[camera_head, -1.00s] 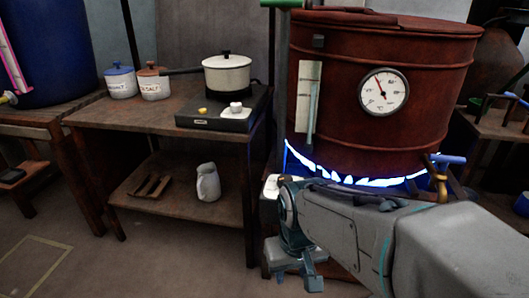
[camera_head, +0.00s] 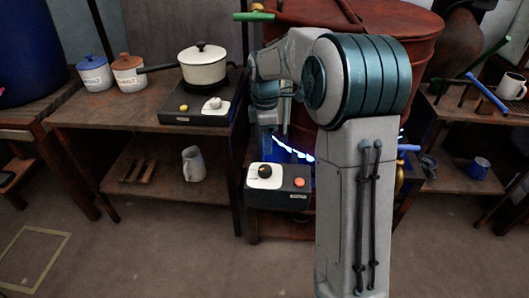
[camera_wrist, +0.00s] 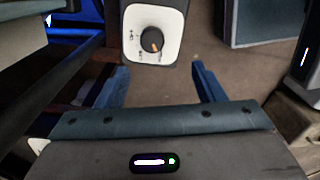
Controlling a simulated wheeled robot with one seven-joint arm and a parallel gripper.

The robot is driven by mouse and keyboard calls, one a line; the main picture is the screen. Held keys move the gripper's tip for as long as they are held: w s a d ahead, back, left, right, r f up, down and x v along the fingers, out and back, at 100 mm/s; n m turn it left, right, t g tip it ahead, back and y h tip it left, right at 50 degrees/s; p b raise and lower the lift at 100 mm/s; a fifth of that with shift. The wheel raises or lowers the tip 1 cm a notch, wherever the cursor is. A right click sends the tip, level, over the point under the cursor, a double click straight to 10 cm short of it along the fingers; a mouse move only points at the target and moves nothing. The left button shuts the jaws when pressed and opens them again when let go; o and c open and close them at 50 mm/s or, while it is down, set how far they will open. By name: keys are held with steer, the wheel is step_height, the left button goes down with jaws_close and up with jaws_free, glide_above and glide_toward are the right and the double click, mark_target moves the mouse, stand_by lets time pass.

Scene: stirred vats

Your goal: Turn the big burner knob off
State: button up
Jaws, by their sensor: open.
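The burner control box (camera_head: 290,199) stands low in front of the big red vat (camera_head: 405,45), with a black knob (camera_head: 265,171) on a white plate and an orange button (camera_head: 299,182) beside it. Blue-white flames (camera_head: 293,150) show under the vat. In the wrist view the black knob (camera_wrist: 152,39) has an orange pointer mark and small markings around it on the white plate. My gripper (camera_wrist: 161,78) is open and empty, its two fingers apart with the knob beyond their tips, roughly between them. In the head view my arm hides part of the vat.
A small burner (camera_head: 195,108) with a white pot (camera_head: 203,66) and its own knob stands on the left table (camera_head: 100,118). A blue-handled valve (camera_head: 408,148) is right of my arm. The right shelf holds mugs. Floor in front is clear.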

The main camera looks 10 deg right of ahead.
mark_target(265, 167)
steer(key=shift+n, duration=0.6)
steer(key=f+b, duration=0.1)
steer(key=f, duration=0.3)
steer(key=f+b, duration=0.1)
steer(key=f, duration=0.4)
steer(key=w+f+b, duration=0.1)
steer(key=f, duration=0.3)
steer(key=shift+w+f+b, duration=0.1)
steer(key=shift+f+b, duration=0.1)
steer(key=shift+b, duration=0.15)
steer(key=c, duration=1)
